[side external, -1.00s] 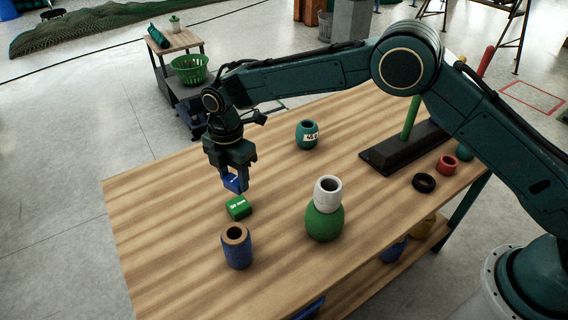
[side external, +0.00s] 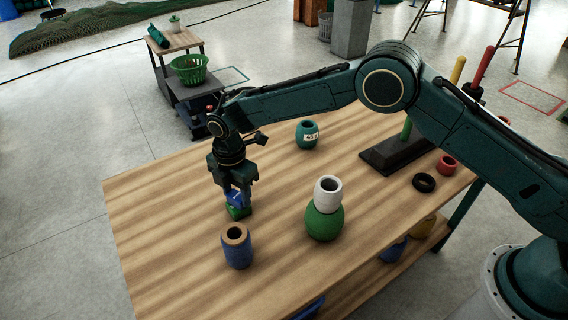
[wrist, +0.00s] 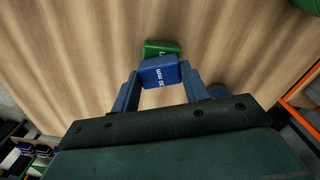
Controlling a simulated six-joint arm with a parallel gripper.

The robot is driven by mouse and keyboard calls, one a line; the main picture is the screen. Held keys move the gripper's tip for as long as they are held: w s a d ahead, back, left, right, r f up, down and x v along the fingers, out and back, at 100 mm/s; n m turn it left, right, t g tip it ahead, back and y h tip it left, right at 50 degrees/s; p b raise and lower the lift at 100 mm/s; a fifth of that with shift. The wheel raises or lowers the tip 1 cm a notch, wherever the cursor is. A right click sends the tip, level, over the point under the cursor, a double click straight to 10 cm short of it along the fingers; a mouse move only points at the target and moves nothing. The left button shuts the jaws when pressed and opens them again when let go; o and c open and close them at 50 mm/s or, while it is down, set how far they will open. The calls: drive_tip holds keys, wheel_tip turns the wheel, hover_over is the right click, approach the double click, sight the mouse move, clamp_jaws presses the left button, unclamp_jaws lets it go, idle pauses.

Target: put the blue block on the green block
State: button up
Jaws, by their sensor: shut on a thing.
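The blue block (side external: 234,197) is between the fingers of my gripper (side external: 238,196), which is shut on it. In the wrist view the blue block (wrist: 159,72) sits between the two fingertips (wrist: 160,80), slightly turned, with white lettering on it. The green block (side external: 239,212) lies on the wooden table directly below the blue one in the side view. In the wrist view the green block (wrist: 161,47) shows partly behind the blue block, which hides much of it. I cannot tell whether the two blocks touch.
A blue cylinder with a tan top (side external: 236,246) stands close in front of the green block. A teal labelled float (side external: 307,134) stands further back. The table's left part is clear.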

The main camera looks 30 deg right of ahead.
sight(237, 195)
drive_tip(key=shift+f, duration=0.1)
drive_tip(key=o, duration=1)
wheel_tip(237, 195, up, 12)
drive_tip(key=shift+r, duration=0.15)
drive_tip(key=shift+r, duration=0.1)
idle(0.6)
